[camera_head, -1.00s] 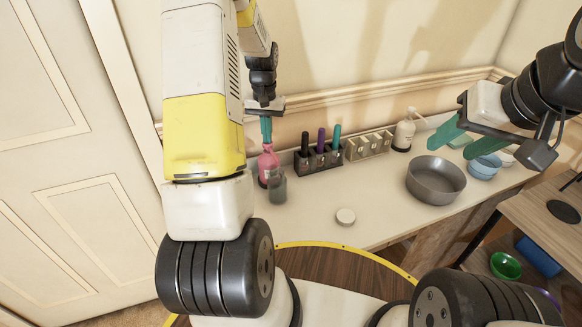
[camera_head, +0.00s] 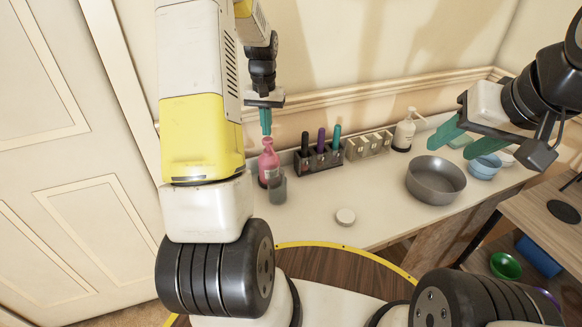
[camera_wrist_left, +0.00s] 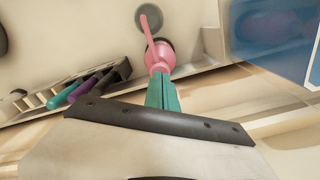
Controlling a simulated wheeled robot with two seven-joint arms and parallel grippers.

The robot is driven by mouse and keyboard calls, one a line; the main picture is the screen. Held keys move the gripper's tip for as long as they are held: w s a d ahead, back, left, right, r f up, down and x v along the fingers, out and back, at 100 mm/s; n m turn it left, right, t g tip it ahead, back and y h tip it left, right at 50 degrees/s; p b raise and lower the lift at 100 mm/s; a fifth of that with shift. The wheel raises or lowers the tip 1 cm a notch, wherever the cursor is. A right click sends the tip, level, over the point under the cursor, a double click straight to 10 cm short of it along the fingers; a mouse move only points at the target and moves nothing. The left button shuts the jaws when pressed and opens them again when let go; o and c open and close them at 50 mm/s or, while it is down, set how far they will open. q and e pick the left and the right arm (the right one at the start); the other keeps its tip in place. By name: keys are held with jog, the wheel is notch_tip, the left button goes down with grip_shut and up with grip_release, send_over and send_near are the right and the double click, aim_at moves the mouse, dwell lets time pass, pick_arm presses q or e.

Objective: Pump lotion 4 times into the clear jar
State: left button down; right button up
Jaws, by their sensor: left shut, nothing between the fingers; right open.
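The pink lotion bottle (camera_head: 267,163) with its pump stands at the back left of the counter. In the left wrist view the pink bottle (camera_wrist_left: 158,57) shows its spout reaching over the clear jar (camera_wrist_left: 149,16). The clear jar (camera_head: 277,188) stands in front of the bottle. My left gripper (camera_head: 266,132) points down just above the pump head, fingers shut with nothing between them; a small gap to the pump seems to show. My right gripper (camera_head: 468,140) is open and empty above the right part of the counter.
A round white lid (camera_head: 345,216) lies near the front. The counter's middle is clear.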

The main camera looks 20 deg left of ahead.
pick_arm(q)
jog(key=shift+f, duration=0.15)
jog(key=shift+f, duration=1.35)
jog(key=shift+r, duration=1.5)
jog(key=shift+f, duration=0.2)
jog(key=shift+f, duration=1.3)
jog(key=shift+r, duration=1.5)
